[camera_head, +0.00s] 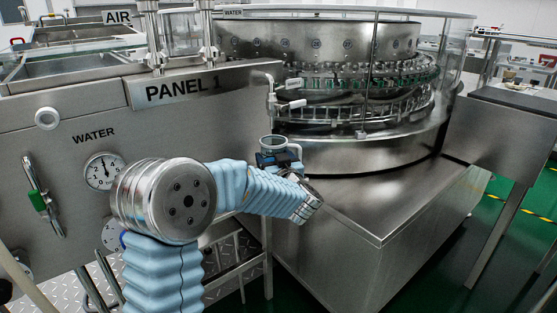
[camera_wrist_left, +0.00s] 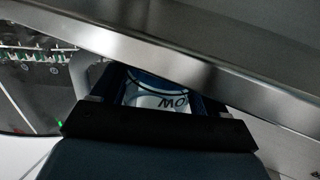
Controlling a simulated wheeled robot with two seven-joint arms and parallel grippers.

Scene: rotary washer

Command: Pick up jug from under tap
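The jug (camera_head: 273,144) is a small light grey and white vessel with a handle on its right in the head view. It is below the tap (camera_head: 287,103) on the panel's right edge. My left gripper (camera_head: 274,159) is at the jug, in front of its lower body. In the left wrist view, white jug wall with dark lettering (camera_wrist_left: 165,100) shows between the blue fingers of my left gripper (camera_wrist_left: 163,92). The fingers lie on either side of the jug; I cannot tell whether they press on it. The jug's base is hidden. My right gripper is not in view.
The steel panel (camera_head: 105,105) with a gauge (camera_head: 103,171) stands at left. The round washer (camera_head: 350,125) stands behind the jug. A steel counter (camera_head: 400,215) spreads to the right, with its top largely bare. In the wrist view a steel edge (camera_wrist_left: 190,75) crosses close above the jug.

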